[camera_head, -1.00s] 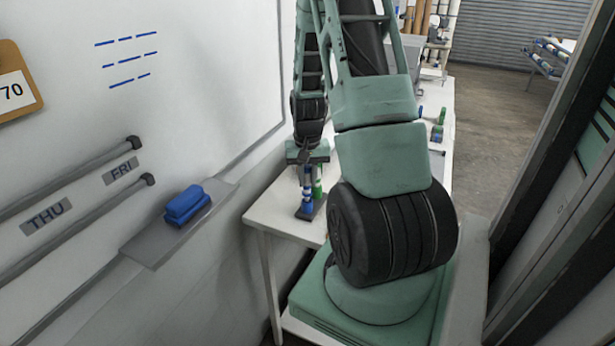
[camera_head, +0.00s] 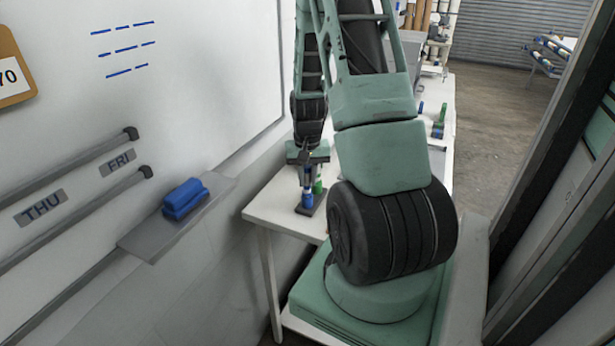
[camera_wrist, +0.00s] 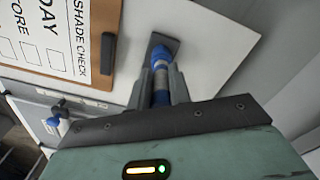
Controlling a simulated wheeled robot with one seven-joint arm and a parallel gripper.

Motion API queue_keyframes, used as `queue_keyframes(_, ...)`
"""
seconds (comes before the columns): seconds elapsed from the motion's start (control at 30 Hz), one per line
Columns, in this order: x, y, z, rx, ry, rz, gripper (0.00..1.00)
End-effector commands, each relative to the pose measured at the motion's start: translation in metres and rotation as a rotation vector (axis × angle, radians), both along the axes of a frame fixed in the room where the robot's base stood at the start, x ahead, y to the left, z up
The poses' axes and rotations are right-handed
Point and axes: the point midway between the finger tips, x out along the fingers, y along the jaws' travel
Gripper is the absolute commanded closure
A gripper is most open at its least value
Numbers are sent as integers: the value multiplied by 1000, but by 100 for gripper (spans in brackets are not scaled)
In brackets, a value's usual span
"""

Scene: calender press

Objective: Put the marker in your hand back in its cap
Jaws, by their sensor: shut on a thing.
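My gripper (camera_head: 307,186) points down over the near left corner of the white table and is shut on the marker. In the wrist view my gripper's fingers (camera_wrist: 160,88) stand either side of the marker (camera_wrist: 160,98), which has a blue part and a pale band. A blue cap (camera_wrist: 161,53) stands at the marker's far end, on a dark holder (camera_wrist: 171,42). The blue cap also shows below my fingers in the head view (camera_head: 307,200). Marker and cap look in line and touching; how deep the marker sits is hidden.
A green marker or cap (camera_head: 318,187) stands close right of the blue one. A clipboard (camera_wrist: 105,45) lies beside the holder in the wrist view. The whiteboard wall with a blue eraser (camera_head: 185,198) on its ledge is to the left.

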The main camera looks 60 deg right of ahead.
Motion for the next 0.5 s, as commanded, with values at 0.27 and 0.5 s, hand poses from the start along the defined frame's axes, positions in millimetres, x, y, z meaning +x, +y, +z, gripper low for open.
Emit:
queue_keyframes(0.27, 0, 0, -3, 0, 0, 0, 55)
queue_keyframes(0.5, 0, 0, -3, 0, 0, 0, 55)
